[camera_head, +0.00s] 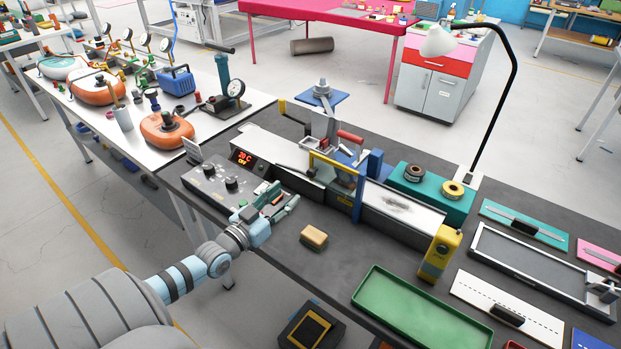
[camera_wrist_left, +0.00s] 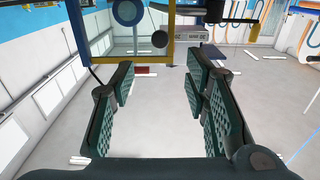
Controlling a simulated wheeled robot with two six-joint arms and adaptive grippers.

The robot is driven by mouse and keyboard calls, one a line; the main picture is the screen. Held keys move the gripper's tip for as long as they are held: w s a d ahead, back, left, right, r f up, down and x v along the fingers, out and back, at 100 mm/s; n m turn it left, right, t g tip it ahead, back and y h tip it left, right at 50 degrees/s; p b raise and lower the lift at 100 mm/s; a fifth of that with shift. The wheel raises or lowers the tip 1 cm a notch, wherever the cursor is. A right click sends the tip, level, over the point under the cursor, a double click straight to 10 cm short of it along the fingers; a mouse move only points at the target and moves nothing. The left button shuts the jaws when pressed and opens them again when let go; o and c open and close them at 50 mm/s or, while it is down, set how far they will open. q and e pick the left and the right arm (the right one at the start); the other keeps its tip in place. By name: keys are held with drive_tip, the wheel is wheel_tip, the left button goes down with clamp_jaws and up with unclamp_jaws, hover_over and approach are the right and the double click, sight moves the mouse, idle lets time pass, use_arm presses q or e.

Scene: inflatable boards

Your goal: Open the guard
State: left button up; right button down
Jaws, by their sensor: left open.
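The guard (camera_head: 333,164), a clear panel with a yellow frame edge, stands on the long welding machine (camera_head: 398,204) at the middle of the dark bench. A blue post is beside it on the right. My left gripper (camera_head: 283,203) is open and empty in front of the machine, to the left of and nearer than the guard, by the control box. In the left wrist view the open fingers (camera_wrist_left: 160,95) have nothing between them, and a clear panel with a yellow and blue frame (camera_wrist_left: 172,45) shows ahead, beyond the fingertips. My right gripper is not in view.
A grey control box (camera_head: 222,187) with a red display is close to my left gripper. A teal box with tape rolls (camera_head: 408,186) stands behind the machine.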

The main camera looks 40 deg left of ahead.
sight(310, 176)
use_arm(q)
drive_tip(key=w+b, duration=0.2)
drive_tip(key=w, duration=0.1)
drive_tip(key=w+b, duration=0.2)
drive_tip(key=w, duration=0.2)
drive_tip(key=w+f+b, duration=0.1)
drive_tip(key=w+b, duration=0.1)
drive_tip(key=w, duration=0.1)
drive_tip(key=shift+w+f, duration=0.1)
drive_tip(key=shift+w, duration=0.25)
drive_tip(key=shift+w+r+b, duration=0.15)
drive_tip(key=shift+r+b, duration=0.05)
drive_tip(key=shift+b, duration=0.15)
drive_tip(key=shift+s+a+r, duration=0.1)
drive_tip(key=shift+s+r, duration=0.15)
drive_tip(key=shift+c, duration=0.3)
drive_tip(key=shift+w, duration=0.1)
clamp_jaws()
drive_tip(key=shift+f, duration=0.1)
